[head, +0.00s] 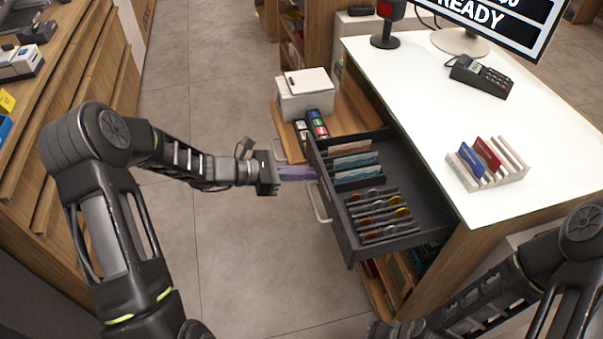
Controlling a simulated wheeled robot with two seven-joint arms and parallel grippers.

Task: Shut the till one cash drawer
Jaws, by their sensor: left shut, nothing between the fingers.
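The cash drawer (350,248) is dark grey and stands pulled out from the left side of the white-topped counter (420,120). It holds banknotes in its far slots and coins in its nearer compartments. A pale bar handle (318,203) is on its front panel. My left gripper (304,173) is shut and empty, with its purplish fingers pointing right at the drawer front, just above the handle. I cannot tell whether the fingertips touch the panel. My right arm comes in at the lower right, and its gripper is beyond the bottom edge.
On the counter stand a card rack (488,163), a card terminal (481,76), a scanner (388,22) and a monitor (490,15). A white box (305,93) sits on a wooden shelf behind the drawer. Wooden cabinets line the left; tiled floor between is clear.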

